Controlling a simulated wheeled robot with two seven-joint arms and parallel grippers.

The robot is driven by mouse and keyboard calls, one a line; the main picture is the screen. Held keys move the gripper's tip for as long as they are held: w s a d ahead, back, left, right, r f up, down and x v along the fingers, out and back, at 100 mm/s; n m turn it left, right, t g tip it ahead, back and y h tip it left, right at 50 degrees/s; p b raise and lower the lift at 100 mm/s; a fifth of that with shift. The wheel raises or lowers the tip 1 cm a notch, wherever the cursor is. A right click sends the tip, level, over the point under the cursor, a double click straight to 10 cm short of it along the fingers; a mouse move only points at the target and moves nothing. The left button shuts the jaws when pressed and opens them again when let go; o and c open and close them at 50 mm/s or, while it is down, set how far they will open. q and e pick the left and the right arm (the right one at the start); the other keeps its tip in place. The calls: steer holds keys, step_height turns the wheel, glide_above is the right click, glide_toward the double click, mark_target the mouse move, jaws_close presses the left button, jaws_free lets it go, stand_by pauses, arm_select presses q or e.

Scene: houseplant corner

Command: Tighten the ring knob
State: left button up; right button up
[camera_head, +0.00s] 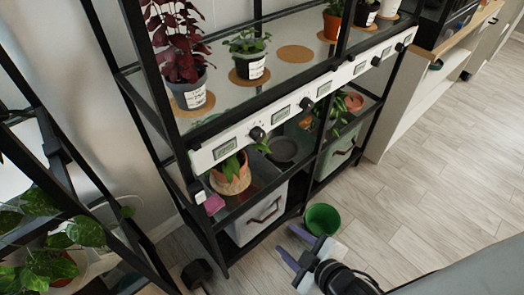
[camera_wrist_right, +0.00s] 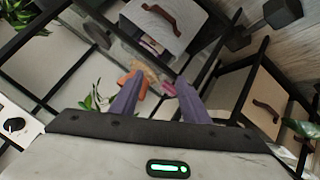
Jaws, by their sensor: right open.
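A white control strip (camera_head: 230,140) runs along the shelf front and carries several black knobs and small displays. The nearest knob (camera_head: 257,133) sits toward its left end, with another knob (camera_head: 306,103) further right. I cannot tell which one is the ring knob. In the right wrist view one black knob (camera_wrist_right: 14,124) shows on a white panel at the left edge. My right gripper (camera_head: 288,242) has purple fingers, spread apart with nothing between them. It is low in front of the shelf, below and apart from the strip. My left gripper is out of view.
Potted plants stand on the upper shelf, including a dark red one (camera_head: 188,92). Below are grey bins (camera_head: 257,215) with handles. A green pot (camera_head: 322,219) is beside my right gripper. A black dumbbell-like object (camera_head: 196,273) lies at lower left. The wooden floor (camera_head: 440,150) at right is clear.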

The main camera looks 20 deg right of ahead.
steer(key=w+a+r+n+t+y+b, duration=0.1)
steer(key=w+r+n+t+y+b, duration=0.4)
steer(key=n, duration=1.1)
steer(key=w+a+r+n+t+h+b, duration=0.15)
steer(key=w+r+n, duration=0.65)
steer(key=n, duration=0.8)
steer(key=x, duration=0.9)
steer(key=shift+w+d+f, duration=0.25)
steer(key=shift+d+f, duration=0.05)
steer(key=shift+d, duration=0.1)
steer(key=c, duration=1.1)
steer(key=shift+o, duration=0.2)
